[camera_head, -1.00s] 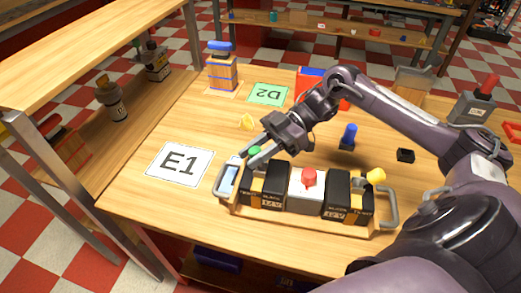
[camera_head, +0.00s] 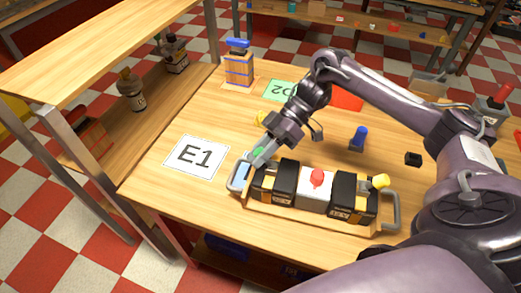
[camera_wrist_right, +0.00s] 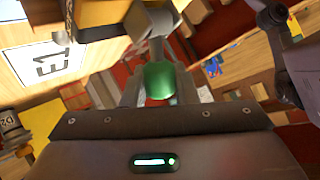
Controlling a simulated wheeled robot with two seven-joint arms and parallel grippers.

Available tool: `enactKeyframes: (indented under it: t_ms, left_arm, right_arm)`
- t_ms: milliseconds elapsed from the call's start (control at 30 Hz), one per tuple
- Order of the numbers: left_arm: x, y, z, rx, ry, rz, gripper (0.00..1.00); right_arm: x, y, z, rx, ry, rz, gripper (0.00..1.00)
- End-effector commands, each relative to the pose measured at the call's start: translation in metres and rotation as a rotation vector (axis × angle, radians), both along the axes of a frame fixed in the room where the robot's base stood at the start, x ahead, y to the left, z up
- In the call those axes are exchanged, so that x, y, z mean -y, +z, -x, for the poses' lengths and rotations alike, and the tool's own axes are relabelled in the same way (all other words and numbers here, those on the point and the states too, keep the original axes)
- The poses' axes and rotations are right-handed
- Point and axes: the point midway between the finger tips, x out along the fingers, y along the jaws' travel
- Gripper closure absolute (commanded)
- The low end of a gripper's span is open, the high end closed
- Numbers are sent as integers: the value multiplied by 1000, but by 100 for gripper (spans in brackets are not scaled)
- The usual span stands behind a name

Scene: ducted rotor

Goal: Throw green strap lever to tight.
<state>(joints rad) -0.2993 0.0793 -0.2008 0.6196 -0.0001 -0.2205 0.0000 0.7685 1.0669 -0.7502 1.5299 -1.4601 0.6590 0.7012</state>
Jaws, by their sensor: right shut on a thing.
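The green strap lever knob (camera_head: 257,153) sits at the left end of the wooden tray (camera_head: 310,220) that holds the ducted rotor parts. In the right wrist view the green knob (camera_wrist_right: 159,82) lies between my right gripper's fingers. My right gripper (camera_head: 264,152) is shut on it, reaching down from the upper right. The tray carries black blocks with tan straps, a white middle block with a red knob (camera_head: 317,177), and a yellow knob (camera_head: 380,181) at the right end. The lever's shaft is partly hidden by the fingers. My left gripper is out of view.
A metal handle (camera_head: 236,177) stands at the tray's left end and another (camera_head: 392,212) at its right. The E1 card (camera_head: 195,157) lies to the left. A blue knob piece (camera_head: 358,138) and a small black box (camera_head: 413,159) stand behind the tray.

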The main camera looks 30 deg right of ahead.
Motion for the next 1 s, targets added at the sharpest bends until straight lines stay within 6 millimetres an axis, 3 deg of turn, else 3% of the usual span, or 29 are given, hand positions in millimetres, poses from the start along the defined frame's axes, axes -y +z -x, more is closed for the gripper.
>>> enactKeyframes:
  t_ms: [200,233,400,767,1000]
  left_arm:
    - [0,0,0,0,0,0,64]
    - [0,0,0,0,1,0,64]
    - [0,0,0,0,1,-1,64]
    - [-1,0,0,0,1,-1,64]
    - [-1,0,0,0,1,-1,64]
  right_arm:
    - [0,0,0,0,-1,1,97]
    - [0,0,0,0,-1,1,71]
    - [0,0,0,1,-1,0,52]
    - [3,2,-1,1,0,0,52]
    - [26,17,-5,4,-4,3,52]
